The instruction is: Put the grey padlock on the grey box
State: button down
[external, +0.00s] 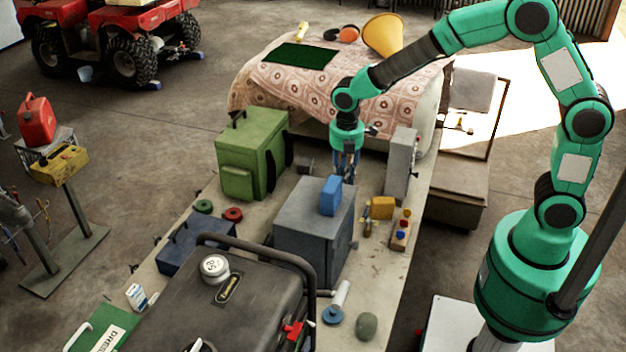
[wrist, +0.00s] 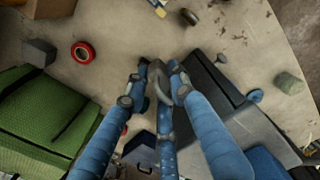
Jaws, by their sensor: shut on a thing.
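The grey box (external: 302,232) stands on the long workbench, with a blue block-like thing (external: 331,196) on its top. My gripper (external: 346,172) points down just behind the box's far side. In the wrist view my gripper (wrist: 160,80) has its blue fingers closed in around a small dark grey piece (wrist: 158,84), which looks like the grey padlock. The fingers hide most of it, and the external view does not show it clearly. The grey box (wrist: 207,82) is close to the right of the fingers in the wrist view, so the held piece is beside it.
A green box (external: 245,160) stands left of my gripper. A tall grey case (external: 400,163) stands to the right. A yellow block (external: 382,208), a red ring (external: 233,214) and a dark case (external: 240,292) are also on the bench. The grey box's top has bare room beside the blue thing.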

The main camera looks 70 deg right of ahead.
jog(key=w+d+r+p, duration=0.1)
jog(key=w+d+p, duration=0.2)
jog(key=w+d, duration=0.3)
jog(key=m+p, duration=0.3)
jog(key=p, duration=0.8)
send_over(304, 160)
notch_tip(304, 160, down, 4)
jog(key=shift+a+f, duration=0.1)
jog(key=shift+f, duration=0.1)
jog(key=shift+f, duration=2.8)
jog(key=shift+f, duration=2.1)
jog(key=shift+f, duration=0.15)
